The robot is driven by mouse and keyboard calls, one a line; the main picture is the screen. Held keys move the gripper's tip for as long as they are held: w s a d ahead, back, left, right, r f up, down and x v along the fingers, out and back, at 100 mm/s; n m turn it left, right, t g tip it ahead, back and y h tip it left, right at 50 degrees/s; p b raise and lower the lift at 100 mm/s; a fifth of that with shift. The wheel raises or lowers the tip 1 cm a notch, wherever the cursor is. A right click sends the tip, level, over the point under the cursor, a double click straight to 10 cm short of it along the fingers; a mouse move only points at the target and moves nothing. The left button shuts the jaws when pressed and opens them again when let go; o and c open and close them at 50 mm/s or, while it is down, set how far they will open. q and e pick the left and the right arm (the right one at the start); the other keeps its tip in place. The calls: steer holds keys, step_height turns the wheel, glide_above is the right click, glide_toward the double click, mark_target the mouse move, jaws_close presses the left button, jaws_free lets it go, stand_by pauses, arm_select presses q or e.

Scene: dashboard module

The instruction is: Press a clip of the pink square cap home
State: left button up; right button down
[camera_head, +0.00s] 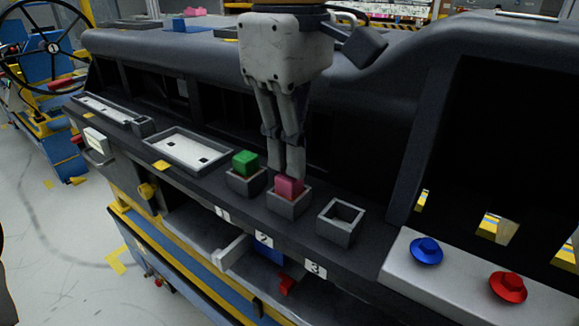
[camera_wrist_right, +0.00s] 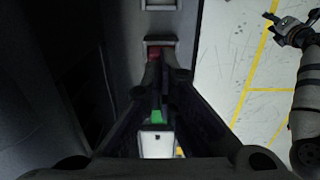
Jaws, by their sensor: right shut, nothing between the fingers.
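The pink square cap (camera_head: 289,187) sits in the top of the middle grey socket (camera_head: 288,204), above label 2. Part of it stands above the rim. My right gripper (camera_head: 290,172) points down with its fingers together, right at the cap's top; whether they touch it I cannot tell. In the right wrist view the cap (camera_wrist_right: 153,52) shows as a small pink patch by the fingertips (camera_wrist_right: 154,62), which hide part of it. Its clips are too small to make out. In the right wrist view a gripper (camera_wrist_right: 288,30) at the upper right appears to be my left one, away from the dashboard.
A green cap (camera_head: 245,162) sits in the socket to the left. The socket to the right (camera_head: 341,218) is empty. A blue button (camera_head: 427,250) and a red button (camera_head: 508,287) are on the light panel at right. The dashboard overhang (camera_head: 170,52) rises behind the sockets.

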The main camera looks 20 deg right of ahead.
step_height(320, 180, up, 7)
steer(key=shift+r, duration=0.2)
stand_by(0.5)
